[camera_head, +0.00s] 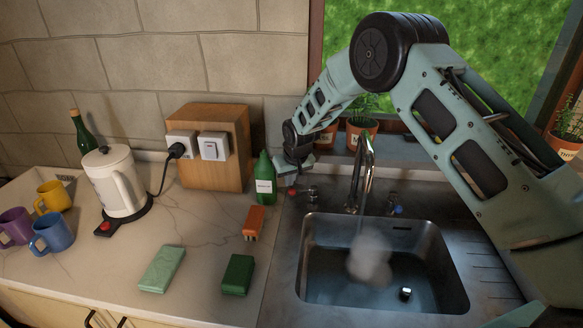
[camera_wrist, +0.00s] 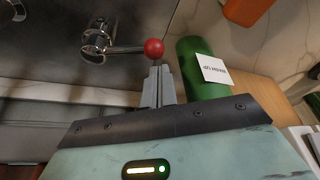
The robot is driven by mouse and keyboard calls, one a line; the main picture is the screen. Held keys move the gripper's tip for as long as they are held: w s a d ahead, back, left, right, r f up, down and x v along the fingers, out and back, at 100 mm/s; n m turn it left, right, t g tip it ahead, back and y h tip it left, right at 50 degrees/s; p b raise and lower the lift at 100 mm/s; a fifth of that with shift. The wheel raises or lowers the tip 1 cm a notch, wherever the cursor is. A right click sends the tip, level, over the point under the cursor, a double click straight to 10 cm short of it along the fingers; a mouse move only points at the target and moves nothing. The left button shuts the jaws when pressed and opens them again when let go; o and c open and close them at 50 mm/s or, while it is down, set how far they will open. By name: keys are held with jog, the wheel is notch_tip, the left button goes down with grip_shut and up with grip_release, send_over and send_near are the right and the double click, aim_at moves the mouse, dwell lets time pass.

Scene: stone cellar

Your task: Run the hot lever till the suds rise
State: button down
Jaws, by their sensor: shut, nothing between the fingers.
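The hot lever, with a red ball end (camera_head: 292,191), stands left of the tap (camera_head: 365,170). In the wrist view the red ball (camera_wrist: 154,48) sits on a chrome arm from its valve (camera_wrist: 97,42). My gripper (camera_wrist: 160,86) is shut and empty, fingertips right at the red ball; I cannot tell whether they touch. In the head view my gripper (camera_head: 297,166) is just above the lever. A thin stream runs from the spout into the sink (camera_head: 303,255). A whitish cloud (camera_head: 370,258), foam or steam, hangs where it falls. Bluish water covers the sink bottom.
A green labelled bottle (camera_head: 264,182) stands close left of my gripper. The blue-marked cold lever (camera_head: 397,209) is right of the tap. An orange brush (camera_head: 254,222), green sponges (camera_head: 238,274), a kettle (camera_head: 113,182) and mugs (camera_head: 52,233) are on the left counter. Potted plants line the sill.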

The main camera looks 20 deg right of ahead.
jog(key=shift+w+f, duration=0.2)
jog(key=shift+f, duration=0.25)
jog(key=shift+s+f, duration=0.1)
jog(key=shift+s, duration=0.2)
jog(key=shift+s+n+y+b, duration=0.3)
jog(key=shift+s+n+b, duration=0.25)
jog(key=shift+n, duration=0.15)
jog(key=shift+r, duration=0.2)
